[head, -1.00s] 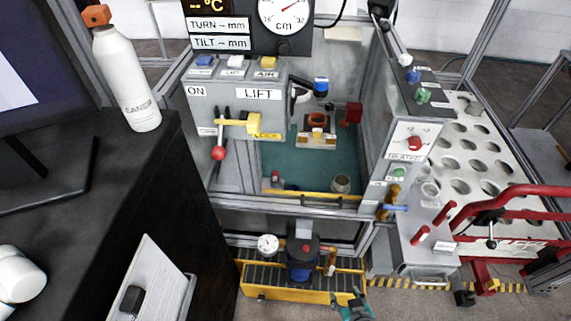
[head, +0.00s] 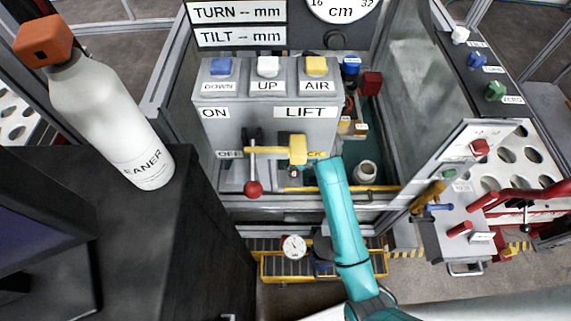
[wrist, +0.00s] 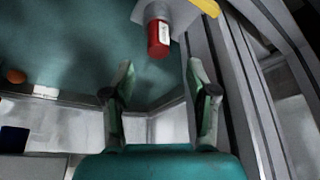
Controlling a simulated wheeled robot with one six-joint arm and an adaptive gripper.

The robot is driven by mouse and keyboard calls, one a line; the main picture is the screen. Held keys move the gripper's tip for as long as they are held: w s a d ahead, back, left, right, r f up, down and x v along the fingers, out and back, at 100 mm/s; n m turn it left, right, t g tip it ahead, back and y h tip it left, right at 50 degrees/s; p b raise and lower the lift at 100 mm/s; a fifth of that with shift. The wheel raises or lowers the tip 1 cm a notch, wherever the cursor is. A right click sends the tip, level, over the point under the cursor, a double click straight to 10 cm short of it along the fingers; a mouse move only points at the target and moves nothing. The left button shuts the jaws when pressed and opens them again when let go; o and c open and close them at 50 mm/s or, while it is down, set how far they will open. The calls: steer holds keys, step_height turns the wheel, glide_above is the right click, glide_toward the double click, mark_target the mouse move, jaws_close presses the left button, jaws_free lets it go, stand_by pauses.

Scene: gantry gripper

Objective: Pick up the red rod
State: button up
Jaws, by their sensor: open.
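A short red rod (wrist: 158,38) with a pale label shows in the wrist view, at the top middle. Its upper end meets a grey part with a yellow edge. My gripper (wrist: 160,74) is open and empty. Its two fingers point toward the rod, which lies beyond the fingertips, between their lines; no contact shows. In the head view my teal arm reaches up from the lower right to the front of the machine. The fingers cannot be made out there, and I cannot clearly pick out the same rod in that view.
The grey LIFT panel (head: 222,121), with a yellow lever (head: 297,149) and a red-knobbed lever (head: 253,188), stands beside the arm. A metal rail runs along the right of the wrist view. A white bottle (head: 105,125) stands on the dark cabinet. Open teal floor (wrist: 70,45) lies left of the rod.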

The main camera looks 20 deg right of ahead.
mark_target(294, 172)
steer(key=shift+x, duration=3.5)
steer(key=shift+s+d, duration=0.15)
jaws_close()
